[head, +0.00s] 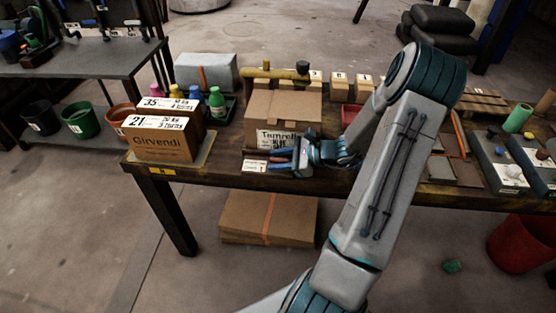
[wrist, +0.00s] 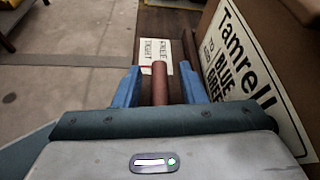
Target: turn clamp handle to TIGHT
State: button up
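The clamp handle (wrist: 160,84) is a reddish-brown rod in the wrist view, standing between my two blue fingers with a gap on each side. My gripper (wrist: 160,86) is open around it and does not visibly touch it. In the head view my gripper (head: 278,158) is low in front of the Tamrell carton, pointing left. A white label card (wrist: 155,56) with TIGHT and another word, apparently FREE, lies just beyond the handle; it also shows in the head view (head: 255,166). A thin red line crosses the card. The clamp body is mostly hidden.
The Tamrell carton (head: 284,106) stands close beside my gripper. The Girvendi box (head: 160,146) is at the table's left end, with coloured bottles (head: 216,100) behind it. Flat cardboard (head: 268,217) lies under the table. Floor is open in front of the table's left end.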

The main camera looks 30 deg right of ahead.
grip_shut()
